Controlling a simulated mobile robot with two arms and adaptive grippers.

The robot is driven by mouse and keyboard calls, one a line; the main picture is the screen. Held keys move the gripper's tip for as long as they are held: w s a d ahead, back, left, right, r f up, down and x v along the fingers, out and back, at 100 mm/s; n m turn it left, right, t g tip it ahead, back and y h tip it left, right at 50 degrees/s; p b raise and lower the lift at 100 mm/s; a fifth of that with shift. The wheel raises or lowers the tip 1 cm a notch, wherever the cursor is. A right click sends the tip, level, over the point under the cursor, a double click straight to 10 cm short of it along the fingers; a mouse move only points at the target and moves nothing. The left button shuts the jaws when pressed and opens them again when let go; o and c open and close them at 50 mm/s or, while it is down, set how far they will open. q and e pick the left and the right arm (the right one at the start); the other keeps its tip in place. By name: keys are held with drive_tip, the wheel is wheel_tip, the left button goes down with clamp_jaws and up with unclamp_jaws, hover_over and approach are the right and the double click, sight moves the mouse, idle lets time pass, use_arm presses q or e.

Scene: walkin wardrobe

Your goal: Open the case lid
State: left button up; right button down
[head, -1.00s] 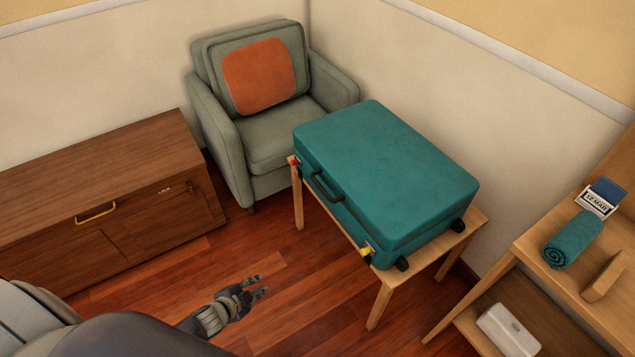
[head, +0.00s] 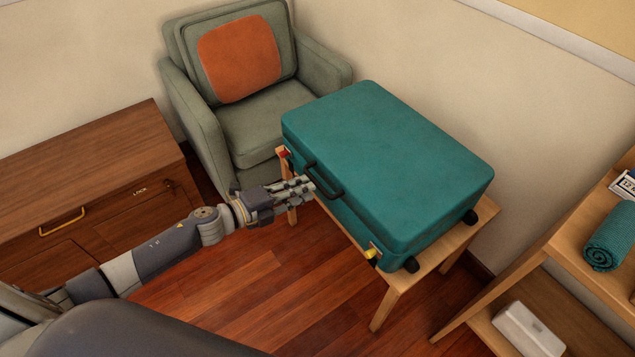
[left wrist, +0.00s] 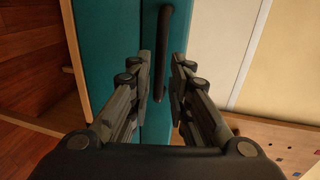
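The teal case (head: 385,160) lies flat on a small wooden stand, its lid down. A black handle (head: 325,180) is on its front side, with a red latch (head: 285,153) near one end and a yellow latch (head: 372,253) near the other. My left gripper (head: 308,187) is at the case's front, close to the handle. In the left wrist view my left gripper (left wrist: 160,82) has its fingers apart, with the teal case (left wrist: 125,50) and the black handle (left wrist: 162,50) beyond them. I cannot tell if the fingers touch the handle. My right gripper is not in view.
The wooden stand (head: 448,256) carries the case. A grey-green armchair (head: 257,130) with an orange cushion is behind it. A wooden cabinet (head: 90,165) is at left. A shelf with a rolled teal towel (head: 610,240) and a white box (head: 527,328) is at right. Floor in front is clear.

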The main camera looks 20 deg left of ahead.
sight(318, 182)
use_arm(q)
drive_tip(key=shift+x, duration=2.8)
clamp_jaws()
